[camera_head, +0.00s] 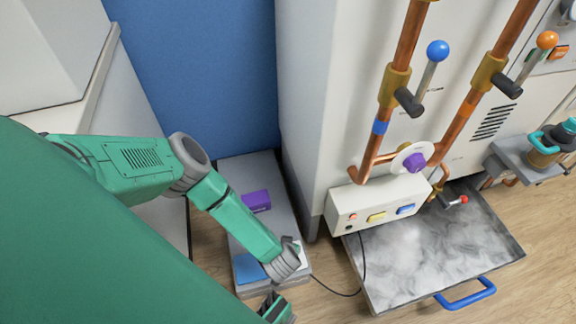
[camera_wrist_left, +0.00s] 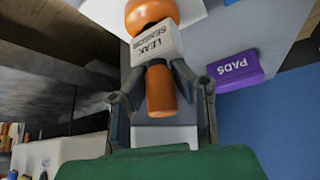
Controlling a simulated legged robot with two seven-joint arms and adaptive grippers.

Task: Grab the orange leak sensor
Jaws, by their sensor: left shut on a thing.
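The orange leak sensor (camera_wrist_left: 161,95) shows in the left wrist view, with an orange rounded top, a white block lettered "LEAK SENSOR" and an orange stem below. My left gripper (camera_wrist_left: 157,72) is shut on it, with one finger on each side of the stem just under the block. In the head view my left gripper (camera_head: 277,305) is low, at the front end of a grey low stand, and partly cut off by the bottom edge. I cannot make out the sensor in the head view. My right gripper is not in view.
To the right are a white control box (camera_head: 375,208) with a cable, copper pipes with valves, and a metal tray (camera_head: 400,265) with a blue handle.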

